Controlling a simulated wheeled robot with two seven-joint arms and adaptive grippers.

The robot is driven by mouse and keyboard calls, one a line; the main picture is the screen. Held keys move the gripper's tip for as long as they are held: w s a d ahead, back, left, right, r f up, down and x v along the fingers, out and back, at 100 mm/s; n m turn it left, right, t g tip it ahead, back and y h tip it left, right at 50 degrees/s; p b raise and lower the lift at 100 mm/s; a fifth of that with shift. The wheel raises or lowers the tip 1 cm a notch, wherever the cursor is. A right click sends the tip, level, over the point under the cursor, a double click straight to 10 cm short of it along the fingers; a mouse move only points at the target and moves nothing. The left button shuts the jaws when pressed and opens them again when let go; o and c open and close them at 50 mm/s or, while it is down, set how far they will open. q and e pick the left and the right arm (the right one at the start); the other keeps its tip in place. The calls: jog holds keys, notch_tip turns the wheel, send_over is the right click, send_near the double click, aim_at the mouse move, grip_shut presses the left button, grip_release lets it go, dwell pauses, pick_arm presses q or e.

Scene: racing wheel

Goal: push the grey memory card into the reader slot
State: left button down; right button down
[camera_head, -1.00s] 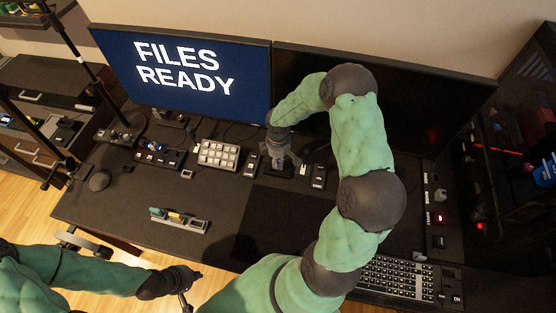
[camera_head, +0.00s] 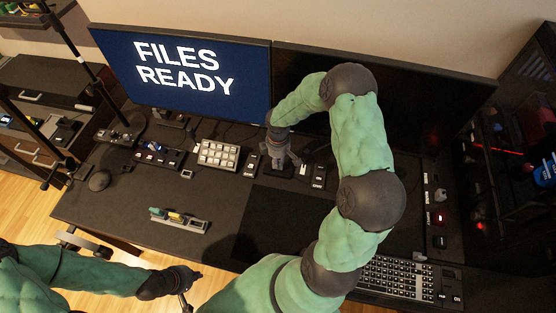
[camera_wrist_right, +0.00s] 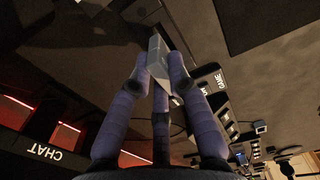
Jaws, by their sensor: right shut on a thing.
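My right gripper (camera_head: 288,160) reaches down at the back middle of the desk, below the gap between the two monitors. In the right wrist view, its fingers (camera_wrist_right: 160,68) are closed around a light grey block-like piece (camera_wrist_right: 157,47), which looks like the memory card. The card is mostly hidden by the gripper in the head view. A dark unit (camera_head: 279,171) lies under the fingertips; I cannot make out the reader slot or how deep the card sits. My left gripper (camera_head: 184,298) is low at the front edge, away from these things, and its fingers are unclear.
The left monitor (camera_head: 180,75) reads "FILES READY". A white-key pad (camera_head: 218,154) and a switch box (camera_head: 251,163) stand left of the right gripper, and a labelled panel (camera_head: 319,177) stands right. A small tray (camera_head: 195,226) holds coloured pieces.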

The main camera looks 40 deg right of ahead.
jog(key=shift+f+b, duration=1)
jog(key=shift+f, duration=0.3)
jog(key=shift+s+a+f, duration=0.1)
jog(key=shift+a+f, duration=0.05)
jog(key=shift+f, duration=0.1)
jog(key=c, duration=1.1)
grip_release()
jog(key=shift+r, duration=0.15)
